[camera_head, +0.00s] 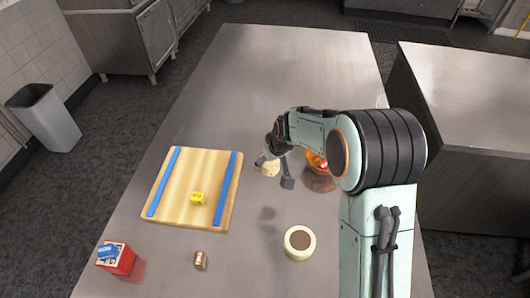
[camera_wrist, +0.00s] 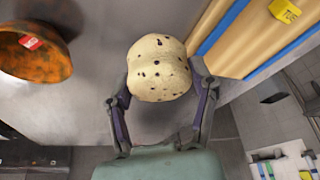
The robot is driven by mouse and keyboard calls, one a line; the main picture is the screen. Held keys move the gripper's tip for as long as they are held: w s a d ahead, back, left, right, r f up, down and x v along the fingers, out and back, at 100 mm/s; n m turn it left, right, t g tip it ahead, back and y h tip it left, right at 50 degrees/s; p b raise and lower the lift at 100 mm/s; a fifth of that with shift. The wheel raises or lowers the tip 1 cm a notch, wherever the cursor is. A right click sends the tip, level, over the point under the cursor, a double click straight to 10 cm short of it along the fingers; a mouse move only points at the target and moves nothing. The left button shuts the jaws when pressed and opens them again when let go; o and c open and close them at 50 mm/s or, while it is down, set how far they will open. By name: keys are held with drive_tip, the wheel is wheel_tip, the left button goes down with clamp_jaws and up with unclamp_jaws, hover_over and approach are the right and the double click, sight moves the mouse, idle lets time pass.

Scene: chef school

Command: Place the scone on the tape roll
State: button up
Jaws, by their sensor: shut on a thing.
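The scone (camera_wrist: 158,68) is pale with dark specks and sits between the two fingers of my gripper (camera_wrist: 160,85) in the wrist view. In the head view the scone (camera_head: 268,166) is partly hidden by my gripper (camera_head: 276,172), which is shut on it above the metal table. The tape roll (camera_head: 300,243) is a cream ring with a brown centre. It lies flat on the table, nearer the front and a little to the right of my gripper, apart from the scone. Nothing rests on it.
A wooden board (camera_head: 176,205) with blue strips lies at left with a yellow block (camera_head: 198,198) on it. An orange bowl (camera_head: 317,162) is partly behind my arm. A small brown block (camera_head: 201,260) and a red box (camera_head: 116,259) stand at the front left. The table's far half is clear.

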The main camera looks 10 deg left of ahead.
drive_tip(key=shift+s+d+r+n, duration=0.3)
drive_tip(key=shift+s+r, duration=0.05)
drive_tip(key=shift+s, duration=0.35)
drive_tip(key=shift+s+n+g+y, duration=0.3)
drive_tip(key=shift+n, duration=0.4)
drive_tip(key=s+d+r+n+g, duration=0.1)
drive_tip(key=s+d+n+g, duration=0.25)
drive_tip(key=s+n, duration=0.6)
drive_tip(key=s+d+n+g, duration=0.35)
drive_tip(key=s+n, duration=0.35)
drive_tip(key=s, duration=0.6)
drive_tip(key=m+t, duration=0.2)
hover_over(295, 242)
drive_tip(key=d, duration=0.1)
drive_tip(key=shift+y, duration=0.3)
wheel_tip(295, 242, down, 6)
drive_tip(key=shift+d+f, duration=0.15)
drive_tip(key=shift+w+f, duration=0.15)
drive_tip(key=shift+f, duration=0.8)
drive_tip(key=shift+w+f, duration=0.15)
drive_tip(key=shift+f, duration=0.75)
drive_tip(key=shift+f, duration=0.15)
